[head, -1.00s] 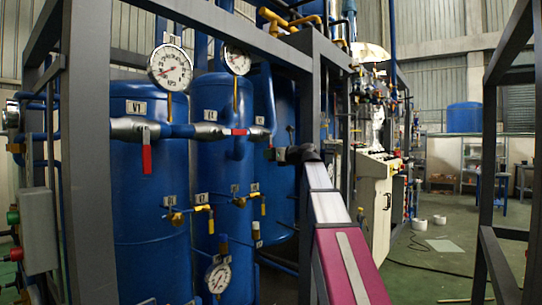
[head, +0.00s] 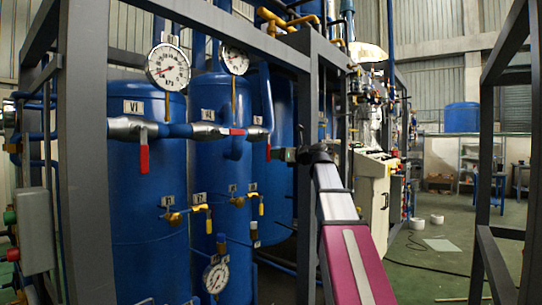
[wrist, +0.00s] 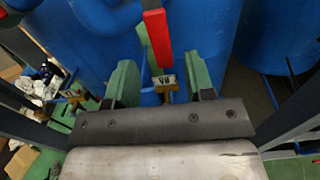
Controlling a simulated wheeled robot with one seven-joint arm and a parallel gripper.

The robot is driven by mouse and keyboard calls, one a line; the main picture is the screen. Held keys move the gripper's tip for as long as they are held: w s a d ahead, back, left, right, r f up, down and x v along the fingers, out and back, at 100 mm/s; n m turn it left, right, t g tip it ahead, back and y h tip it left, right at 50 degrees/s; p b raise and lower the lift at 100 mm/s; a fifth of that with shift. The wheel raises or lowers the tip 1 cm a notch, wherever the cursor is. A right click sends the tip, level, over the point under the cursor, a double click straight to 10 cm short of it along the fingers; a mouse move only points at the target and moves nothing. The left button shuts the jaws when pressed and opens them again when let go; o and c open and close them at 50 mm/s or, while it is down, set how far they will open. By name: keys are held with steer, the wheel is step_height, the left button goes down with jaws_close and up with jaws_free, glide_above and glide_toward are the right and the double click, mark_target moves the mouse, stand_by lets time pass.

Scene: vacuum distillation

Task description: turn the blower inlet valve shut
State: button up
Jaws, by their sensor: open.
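Several valves with red levers sit on the blue tank pipework. One red lever (head: 143,155) hangs down at the left, another (head: 236,131) lies roughly along its pipe, and a small red one (head: 268,152) hangs beside my gripper. I cannot tell from any readable label which is the blower inlet valve. My gripper (head: 284,155) is just right of the small lever, partly hidden by my wrist. In the wrist view my gripper (wrist: 158,82) has its green fingers wide apart and empty. A red lever (wrist: 157,38) appears ahead of the gap, apparently not gripped.
Dark frame posts (head: 87,150) stand at the left, and another post is close to my arm. Blue tanks (head: 145,220) stand behind the pipes with gauges (head: 168,66) and small yellow-handled valves (head: 200,207). Open floor (head: 440,225) lies at the right.

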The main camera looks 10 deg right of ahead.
steer(key=shift+v, duration=2.8)
steer(key=shift+s, duration=0.1)
